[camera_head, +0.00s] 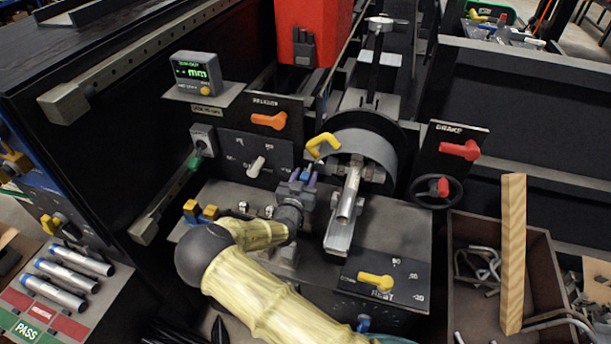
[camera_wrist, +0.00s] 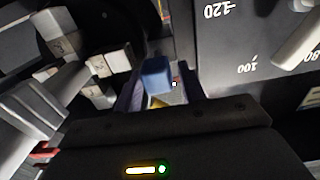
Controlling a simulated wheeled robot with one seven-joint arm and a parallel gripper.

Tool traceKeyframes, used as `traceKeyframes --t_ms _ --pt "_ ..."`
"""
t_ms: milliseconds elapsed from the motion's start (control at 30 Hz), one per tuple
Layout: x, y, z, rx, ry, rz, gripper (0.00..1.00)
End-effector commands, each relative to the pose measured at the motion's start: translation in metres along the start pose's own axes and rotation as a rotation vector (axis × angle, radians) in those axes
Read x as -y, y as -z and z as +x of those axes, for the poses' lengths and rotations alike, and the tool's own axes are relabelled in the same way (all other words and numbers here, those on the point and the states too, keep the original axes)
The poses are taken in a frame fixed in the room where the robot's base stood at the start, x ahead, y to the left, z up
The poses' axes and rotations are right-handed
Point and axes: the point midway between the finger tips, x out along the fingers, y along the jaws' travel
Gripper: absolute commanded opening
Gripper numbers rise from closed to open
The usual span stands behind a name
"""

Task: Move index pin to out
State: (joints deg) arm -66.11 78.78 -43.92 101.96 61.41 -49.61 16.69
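A small blue knob (camera_head: 306,178), which may be the index pin, is beside the grey drum (camera_head: 363,139) of the machine. My gripper (camera_head: 298,184), with purple fingers, is at this knob. In the wrist view the blue knob (camera_wrist: 157,74) lies between the fingers of my gripper (camera_wrist: 160,88). A gap shows between the knob and the right finger, and the left finger is close to it. The fingers look open around it. A bit of yellow shows below the knob. I cannot make out a label for the pin or its position.
A yellow bent handle (camera_head: 323,146) stands close above my gripper. A metal tube (camera_head: 349,195) lies in a cradle to the right. The panel with a pale lever (camera_head: 256,167) is to the left. An orange lever (camera_head: 269,120), a red brake lever (camera_head: 459,150) and a handwheel (camera_head: 438,188) are around.

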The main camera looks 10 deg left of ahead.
Motion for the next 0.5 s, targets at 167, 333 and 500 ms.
traceKeyframes --t_ms 167,333,500 --pt "0.0 0.001 0.001 -0.002 0.0 0.0 0.49" --pt "0.0 0.001 0.0 -0.002 0.0 0.0 0.49" --pt "0.001 0.001 -0.012 -0.002 0.0 0.001 0.49"
